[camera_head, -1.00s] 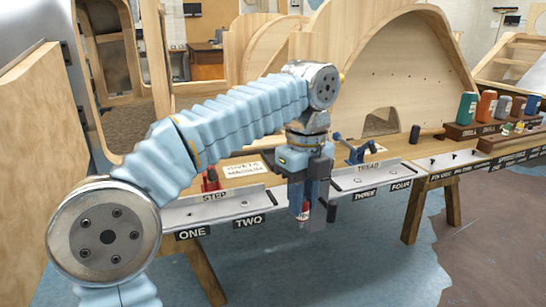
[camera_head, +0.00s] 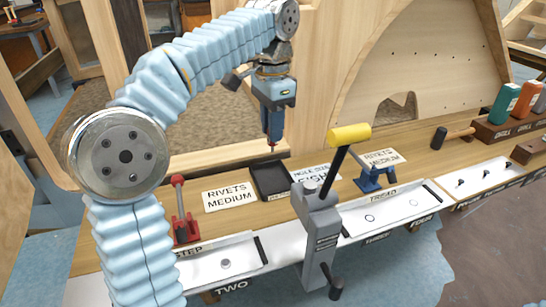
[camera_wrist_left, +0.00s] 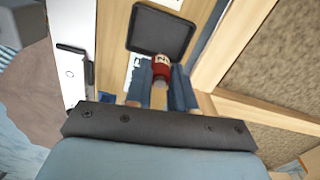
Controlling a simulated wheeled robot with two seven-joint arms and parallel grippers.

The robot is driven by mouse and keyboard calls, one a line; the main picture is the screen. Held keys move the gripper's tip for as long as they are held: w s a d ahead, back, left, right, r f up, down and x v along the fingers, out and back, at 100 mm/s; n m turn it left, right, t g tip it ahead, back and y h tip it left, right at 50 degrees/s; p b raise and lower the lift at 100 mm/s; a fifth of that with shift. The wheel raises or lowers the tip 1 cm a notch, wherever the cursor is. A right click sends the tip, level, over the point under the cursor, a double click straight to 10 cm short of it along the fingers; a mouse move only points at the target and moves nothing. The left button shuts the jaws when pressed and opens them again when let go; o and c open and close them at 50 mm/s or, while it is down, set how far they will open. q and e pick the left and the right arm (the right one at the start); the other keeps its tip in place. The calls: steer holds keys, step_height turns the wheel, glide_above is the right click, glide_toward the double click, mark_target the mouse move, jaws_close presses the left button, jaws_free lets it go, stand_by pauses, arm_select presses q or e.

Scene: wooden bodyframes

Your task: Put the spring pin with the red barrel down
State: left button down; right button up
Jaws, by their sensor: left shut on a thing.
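My left gripper (camera_head: 272,132) hangs pointing down above the back of the workbench. In the left wrist view its fingers (camera_wrist_left: 160,88) are shut on the spring pin with the red barrel (camera_wrist_left: 161,64). In the head view only a small tip of the pin shows below the fingers. A dark shallow tray (camera_head: 270,180) lies on the bench just below the gripper; it also shows in the left wrist view (camera_wrist_left: 160,32), beyond the pin. The pin appears apart from the tray, above it. My right gripper is not in view.
A grey clamp with a yellow handle (camera_head: 349,135) stands at the bench's front edge. A red toggle clamp (camera_head: 181,215), a blue clamp (camera_head: 374,172) and a RIVETS MEDIUM card (camera_head: 229,194) surround the tray. A wooden panel rises behind at right, with a hammer (camera_head: 452,135) beside it.

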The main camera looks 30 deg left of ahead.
arm_select(q)
step_height(320, 180, down, 8)
steer(key=shift+s+b, duration=0.1)
steer(key=shift+b, duration=0.4)
steer(key=c, duration=1)
jaws_free()
steer(key=shift+f, duration=0.1)
steer(key=shift+o, duration=0.2)
step_height(320, 180, up, 12)
steer(key=shift+r+p, duration=0.15)
steer(key=shift+p, duration=0.35)
